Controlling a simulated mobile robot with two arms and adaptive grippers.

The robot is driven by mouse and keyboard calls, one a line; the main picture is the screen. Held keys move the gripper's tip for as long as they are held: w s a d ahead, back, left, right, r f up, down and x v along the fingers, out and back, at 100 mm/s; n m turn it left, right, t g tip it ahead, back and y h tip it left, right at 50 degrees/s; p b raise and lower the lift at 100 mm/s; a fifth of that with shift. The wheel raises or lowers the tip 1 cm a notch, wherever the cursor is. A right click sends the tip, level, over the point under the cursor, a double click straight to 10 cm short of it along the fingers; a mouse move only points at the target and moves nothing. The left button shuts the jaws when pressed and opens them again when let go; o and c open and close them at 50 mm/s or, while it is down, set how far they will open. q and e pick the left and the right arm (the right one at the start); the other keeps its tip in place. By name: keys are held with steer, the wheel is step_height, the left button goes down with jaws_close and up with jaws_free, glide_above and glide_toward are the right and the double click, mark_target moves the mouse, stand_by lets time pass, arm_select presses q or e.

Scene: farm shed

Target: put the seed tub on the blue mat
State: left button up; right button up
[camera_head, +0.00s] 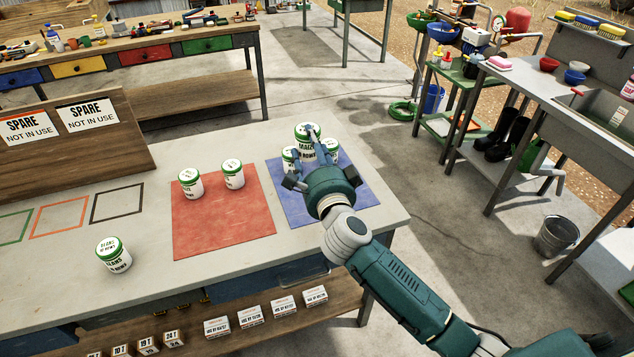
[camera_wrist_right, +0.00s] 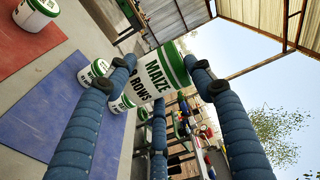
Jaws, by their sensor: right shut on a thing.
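My right gripper (camera_head: 306,148) is shut on a white seed tub with a green lid and green base band (camera_head: 305,134). The tub's label reads MAIZE in the right wrist view (camera_wrist_right: 157,76). It is held over the far part of the blue mat (camera_head: 352,203); the exact gap below it is hard to tell. Two similar tubs are by it on the mat, one on the left (camera_head: 289,156) and one on the right (camera_head: 331,147), both partly hidden by my gripper. The blue mat also shows in the right wrist view (camera_wrist_right: 60,130). My left gripper is not in view.
A red mat (camera_head: 222,226) left of the blue one bears two tubs (camera_head: 190,182) (camera_head: 232,173). A BEANS tub (camera_head: 114,256) stands on the bare tabletop at front left. A wooden board (camera_head: 75,135) with SPARE signs stands at the left. The table's right edge is close to the blue mat.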

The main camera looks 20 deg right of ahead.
step_height(320, 180, down, 16)
steer(key=b, duration=0.7)
steer(key=shift+w+d+r, duration=0.1)
steer(key=shift+d+r, duration=0.05)
step_height(320, 180, down, 4)
steer(key=b, duration=0.3)
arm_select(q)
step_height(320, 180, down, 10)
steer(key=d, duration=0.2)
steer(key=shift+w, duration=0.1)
arm_select(e)
steer(key=o, duration=1.3)
steer(key=shift+f, duration=0.2)
